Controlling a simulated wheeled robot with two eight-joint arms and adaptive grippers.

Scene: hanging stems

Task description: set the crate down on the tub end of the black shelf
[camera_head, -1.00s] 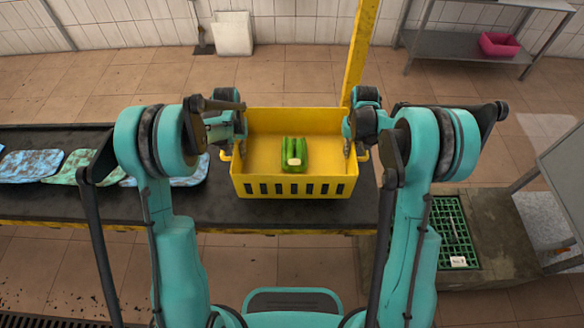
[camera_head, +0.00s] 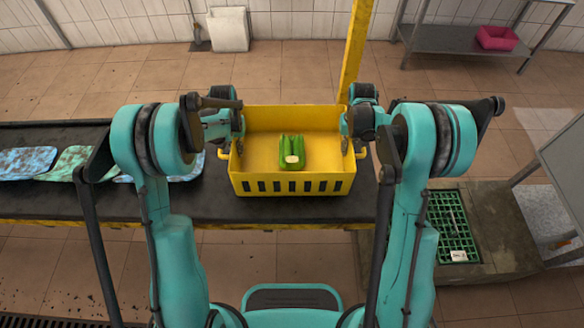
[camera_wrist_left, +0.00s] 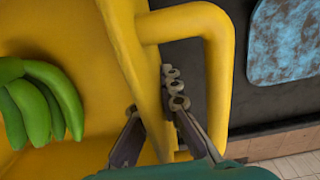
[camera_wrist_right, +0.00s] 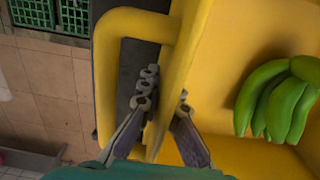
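The yellow crate (camera_head: 293,187) sits upright over the black belt in the head view, with green bananas (camera_head: 292,150) inside. I cannot tell whether its bottom touches the belt. My left gripper (camera_head: 237,140) is shut on its left wall; in the left wrist view the fingers (camera_wrist_left: 155,120) straddle the wall beside the handle. My right gripper (camera_head: 347,140) is shut on the right wall, fingers (camera_wrist_right: 163,100) either side of it beside the other handle. The dark metal shelf (camera_head: 445,45) stands at the back right, with a pink tub (camera_head: 497,38) at its right end.
Blotchy blue and green mats (camera_head: 25,160) lie on the black belt (camera_head: 300,210) at left. A yellow post (camera_head: 356,50) rises behind the crate's right side. A green grate (camera_head: 452,225) lies at right. Tiled floor (camera_head: 290,75) is clear before the shelf.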

